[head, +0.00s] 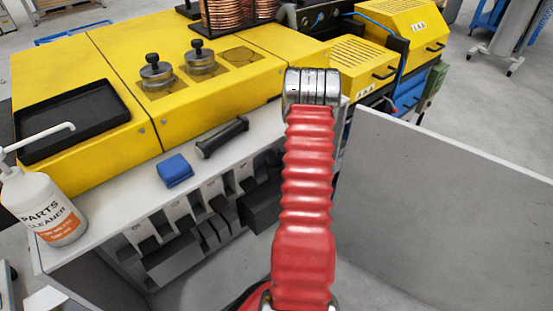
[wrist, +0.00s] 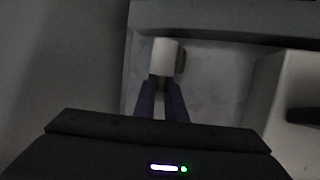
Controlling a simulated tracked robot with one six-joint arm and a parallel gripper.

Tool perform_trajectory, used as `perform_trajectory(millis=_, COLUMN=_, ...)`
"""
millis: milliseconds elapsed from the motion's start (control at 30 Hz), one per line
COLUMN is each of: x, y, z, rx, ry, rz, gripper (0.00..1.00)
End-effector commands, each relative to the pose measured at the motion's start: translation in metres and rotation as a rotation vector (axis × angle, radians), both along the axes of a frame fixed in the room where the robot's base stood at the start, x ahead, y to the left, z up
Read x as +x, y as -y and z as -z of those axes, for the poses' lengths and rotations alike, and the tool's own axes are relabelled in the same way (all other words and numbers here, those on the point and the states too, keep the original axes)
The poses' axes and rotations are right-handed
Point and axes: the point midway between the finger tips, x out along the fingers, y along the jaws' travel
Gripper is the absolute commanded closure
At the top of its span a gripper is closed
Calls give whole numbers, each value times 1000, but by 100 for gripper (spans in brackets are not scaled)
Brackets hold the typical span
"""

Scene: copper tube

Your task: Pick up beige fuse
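In the wrist view, a pale, block-like piece (wrist: 166,56), likely the beige fuse, lies straight ahead of the fingertips in a dim space. A darker side shows at its right. My gripper (wrist: 162,82) has two dark purple fingers, with a narrow gap between them. The tips overlap the near edge of the pale piece, and a small brownish patch shows between them. Whether the fingers press on it is unclear. In the head view, my red arm stretches forward, and neither the gripper nor the fuse can be seen.
A grey wall panel (head: 450,210) stands right of my arm. Left are a grey bench with a blue block (head: 174,170), a black-handled tool (head: 222,137), a cleaner bottle (head: 45,208) and yellow machine covers (head: 110,60). A pale raised edge (wrist: 275,95) borders the right of the wrist view.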

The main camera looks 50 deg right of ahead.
Motion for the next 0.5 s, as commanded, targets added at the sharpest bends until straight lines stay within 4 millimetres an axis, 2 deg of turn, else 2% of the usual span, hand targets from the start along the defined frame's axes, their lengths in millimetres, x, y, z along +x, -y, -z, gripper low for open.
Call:
perform_trajectory(millis=133, x=0, y=0, z=0, rx=0, ry=0, rz=0, gripper=100)
perform_trajectory(millis=500, x=0, y=0, z=0, rx=0, ry=0, rz=0, gripper=100)
